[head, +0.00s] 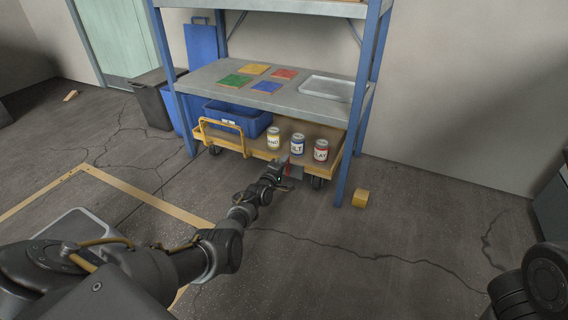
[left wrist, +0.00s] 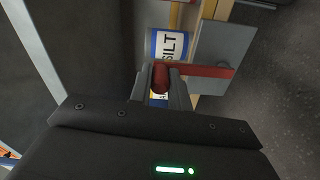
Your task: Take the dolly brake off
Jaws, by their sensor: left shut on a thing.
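The dolly (head: 256,152) is a low yellow cart with black wheels and a yellow push handle (head: 220,126), under the bench shelf. Its brake shows as a red lever (head: 287,169) at the front edge, beside a grey plate (head: 295,174). In the left wrist view the red lever (left wrist: 208,71) runs across the grey plate (left wrist: 225,43) and ends in a dark red knob (left wrist: 161,74). My left gripper (head: 281,177) reaches the lever from the front; its fingers (left wrist: 162,84) are shut on the knob. My right gripper is out of view.
The dolly carries a blue crate (head: 239,117) and three labelled cans, among them the SILT can (head: 297,144). Blue bench posts (head: 353,145) stand on both sides. The floor in front is clear.

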